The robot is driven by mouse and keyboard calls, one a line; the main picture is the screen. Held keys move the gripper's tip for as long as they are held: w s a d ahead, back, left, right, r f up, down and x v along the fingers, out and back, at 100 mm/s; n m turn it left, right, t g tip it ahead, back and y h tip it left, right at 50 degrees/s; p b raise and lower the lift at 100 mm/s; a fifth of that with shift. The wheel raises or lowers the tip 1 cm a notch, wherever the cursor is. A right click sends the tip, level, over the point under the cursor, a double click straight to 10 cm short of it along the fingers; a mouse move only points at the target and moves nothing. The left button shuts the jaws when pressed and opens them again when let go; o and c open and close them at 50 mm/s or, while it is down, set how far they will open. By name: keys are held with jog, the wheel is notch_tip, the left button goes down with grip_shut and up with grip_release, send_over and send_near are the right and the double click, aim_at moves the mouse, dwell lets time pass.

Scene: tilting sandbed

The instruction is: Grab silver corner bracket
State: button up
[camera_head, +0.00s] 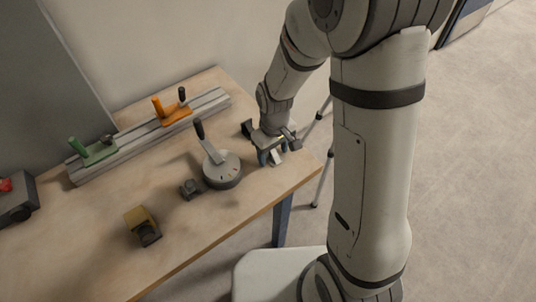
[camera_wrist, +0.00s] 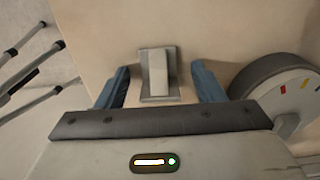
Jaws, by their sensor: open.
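The silver corner bracket (camera_wrist: 158,75) shows in the wrist view as a small grey L-shaped piece on the wooden table top, with a bright upright face. My gripper (camera_wrist: 161,85) is open, with one blue finger on each side of the bracket and a gap on both sides. In the head view my gripper (camera_head: 269,158) is low over the right end of the table. The bracket (camera_head: 276,157) shows there only as a small pale piece by the fingers, partly hidden by my gripper.
A round grey dial with a lever (camera_head: 222,169) stands left of my gripper; its rim (camera_wrist: 285,85) is close to the right finger in the wrist view. A rail (camera_head: 150,133) carries green and orange clamps. A yellow-black block (camera_head: 143,226) sits front left. The table edge is close.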

jog(key=shift+c, duration=0.5)
jog(key=c, duration=1)
